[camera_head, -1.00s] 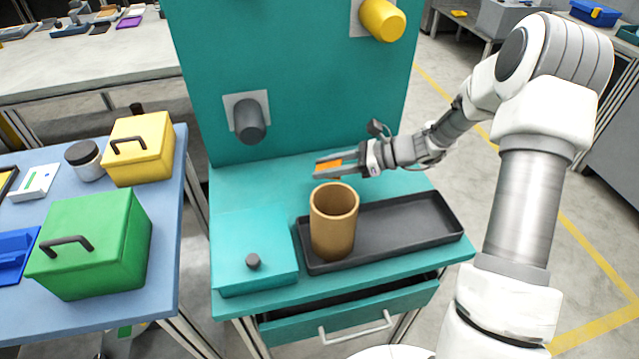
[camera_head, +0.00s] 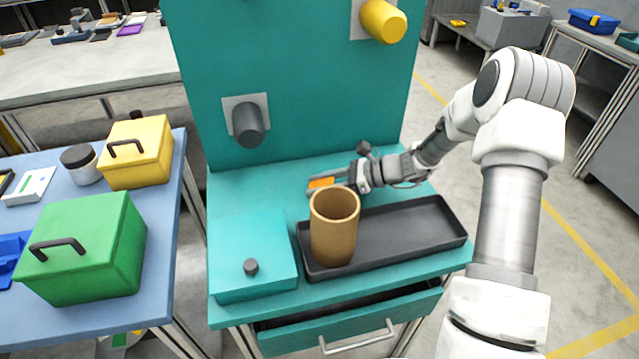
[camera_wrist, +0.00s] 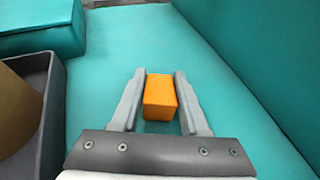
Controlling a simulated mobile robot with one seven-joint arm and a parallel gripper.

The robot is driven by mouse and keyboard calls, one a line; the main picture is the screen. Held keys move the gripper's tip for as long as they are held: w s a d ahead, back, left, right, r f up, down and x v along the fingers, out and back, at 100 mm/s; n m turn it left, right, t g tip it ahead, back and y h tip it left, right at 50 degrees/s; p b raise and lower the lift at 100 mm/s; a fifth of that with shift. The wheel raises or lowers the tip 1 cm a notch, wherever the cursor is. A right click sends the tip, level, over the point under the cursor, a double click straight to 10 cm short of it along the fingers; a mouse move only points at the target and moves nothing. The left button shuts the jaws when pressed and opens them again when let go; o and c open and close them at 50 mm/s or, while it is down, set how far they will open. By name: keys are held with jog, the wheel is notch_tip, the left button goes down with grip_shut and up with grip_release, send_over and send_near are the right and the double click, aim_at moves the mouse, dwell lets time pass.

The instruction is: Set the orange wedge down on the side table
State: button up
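The orange wedge (camera_head: 321,183) is between the two fingers of my gripper (camera_head: 316,184), low over the teal worktop (camera_head: 270,185) behind the brown cup. In the wrist view the orange wedge (camera_wrist: 160,97) lies between the fingertips of my gripper (camera_wrist: 160,80), which close on its sides. I cannot tell whether its underside touches the teal surface. A separate blue-topped table (camera_head: 160,235) stands at the left.
A brown cup (camera_head: 334,235) stands in a black tray (camera_head: 420,243), just in front of my gripper. A teal box (camera_head: 235,260) is at front left, above an open drawer (camera_head: 350,325). The teal back panel (camera_head: 310,110) rises behind. Green (camera_head: 85,250) and yellow boxes (camera_head: 140,160) occupy the blue table.

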jog(key=o, duration=0.3)
jog(key=shift+r, duration=0.15)
jog(key=shift+d+r, duration=0.15)
jog(key=shift+r, duration=0.05)
jog(key=p+v, duration=0.3)
jog(key=v, duration=0.8)
jog(key=shift+d, duration=0.1)
jog(key=shift+s+d+r, duration=0.1)
jog(key=shift+s+r, duration=0.05)
jog(key=shift+r, duration=0.05)
jog(key=s+r+n+t+h, duration=0.1)
jog(key=s+r+n+h, duration=0.5)
jog(key=s+r+n, duration=0.4)
jog(key=s+r+n+t+h, duration=0.2)
jog(key=s+r+n+h, duration=0.5)
jog(key=s, duration=1)
notch_tip(320, 180, up, 3)
jog(key=n, duration=0.3)
jog(key=shift+d, duration=0.2)
